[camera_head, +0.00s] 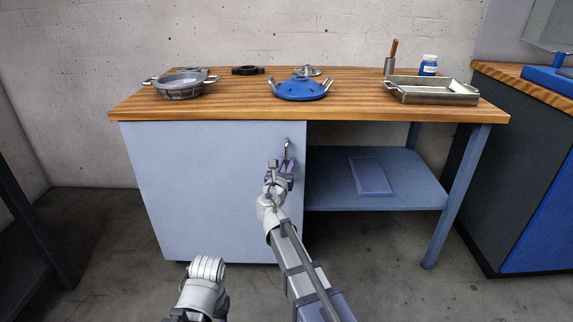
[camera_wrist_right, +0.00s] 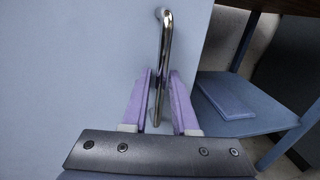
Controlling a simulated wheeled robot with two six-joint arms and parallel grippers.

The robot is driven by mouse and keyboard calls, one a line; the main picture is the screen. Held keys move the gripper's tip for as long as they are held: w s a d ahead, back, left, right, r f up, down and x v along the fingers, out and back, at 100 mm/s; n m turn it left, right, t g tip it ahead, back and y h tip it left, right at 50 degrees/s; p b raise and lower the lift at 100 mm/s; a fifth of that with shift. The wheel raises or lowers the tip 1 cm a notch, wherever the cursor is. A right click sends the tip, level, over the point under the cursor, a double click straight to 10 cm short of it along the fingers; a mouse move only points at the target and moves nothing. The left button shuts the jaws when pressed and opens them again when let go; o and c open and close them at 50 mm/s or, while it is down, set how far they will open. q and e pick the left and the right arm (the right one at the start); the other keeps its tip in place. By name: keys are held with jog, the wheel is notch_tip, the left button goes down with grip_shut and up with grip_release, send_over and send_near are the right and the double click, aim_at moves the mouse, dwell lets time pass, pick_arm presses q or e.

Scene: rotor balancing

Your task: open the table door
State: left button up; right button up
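The table door (camera_head: 210,185) is a pale blue panel under the left part of the wooden tabletop, and it stands shut. Its handle (camera_head: 287,147) is a thin upright metal bar near the door's right edge. In the right wrist view the handle (camera_wrist_right: 164,60) runs down between the two purple fingers of my right gripper (camera_wrist_right: 159,80). The fingers are apart, one on each side of the bar, with a narrow gap visible. My right gripper (camera_head: 281,168) also shows at the handle's lower part in the head view. My left gripper is not in view; only part of an arm shows at the bottom.
The wooden tabletop (camera_head: 350,108) holds a grey pot (camera_head: 180,88), a blue lidded part (camera_head: 300,89), a metal tray (camera_head: 432,91) and a small bottle (camera_head: 428,65). An open shelf (camera_head: 410,182) right of the door holds a blue flat item (camera_head: 370,177). Floor before the door is clear.

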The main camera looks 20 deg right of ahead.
grip_shut()
dwell(1.4)
